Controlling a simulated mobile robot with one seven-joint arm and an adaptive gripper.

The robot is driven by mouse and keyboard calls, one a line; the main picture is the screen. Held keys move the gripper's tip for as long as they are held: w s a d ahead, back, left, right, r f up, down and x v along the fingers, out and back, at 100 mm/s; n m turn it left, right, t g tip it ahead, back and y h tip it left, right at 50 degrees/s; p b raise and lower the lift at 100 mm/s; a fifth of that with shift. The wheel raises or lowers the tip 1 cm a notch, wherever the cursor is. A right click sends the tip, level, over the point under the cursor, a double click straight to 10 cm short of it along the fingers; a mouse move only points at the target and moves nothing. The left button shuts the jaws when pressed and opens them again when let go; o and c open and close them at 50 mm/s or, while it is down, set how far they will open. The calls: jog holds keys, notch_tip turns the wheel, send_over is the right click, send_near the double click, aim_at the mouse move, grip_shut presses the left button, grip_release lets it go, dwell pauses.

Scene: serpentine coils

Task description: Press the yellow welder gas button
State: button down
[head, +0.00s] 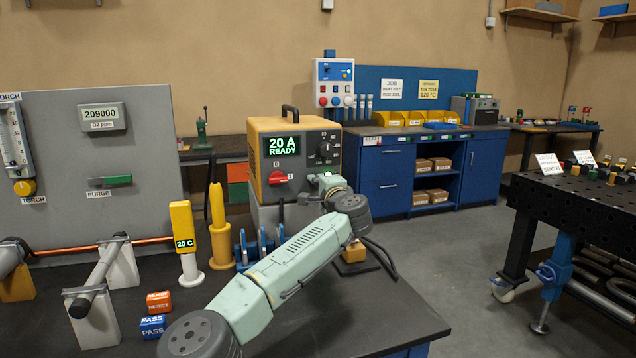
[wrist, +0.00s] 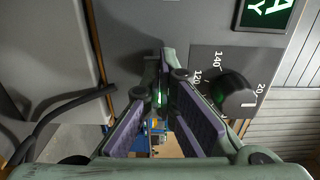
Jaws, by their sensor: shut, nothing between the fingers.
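The yellow welder (head: 262,150) stands on the bench at the centre of the head view, with a green display (head: 284,146) reading 20 A READY. Its front carries a black dial (head: 325,150) and a red switch (head: 277,178). My gripper (head: 318,180) is at the lower right of the welder's front, below the dial. In the wrist view my gripper (wrist: 160,80) is shut and empty, its fingers converging close to the grey front, beside the dial (wrist: 234,93). A small green glow shows between the fingers. I cannot make out the gas button; my gripper covers that area.
A yellow 20 C device (head: 184,228), a yellow bottle (head: 219,225) and blue clamps (head: 255,245) stand left of my arm. Red and blue blocks (head: 153,325) lie at the front left. The bench's right front (head: 390,315) is clear. Dark cables hang near the wrist.

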jog(key=shift+x, duration=0.75)
jog(key=shift+a, duration=0.15)
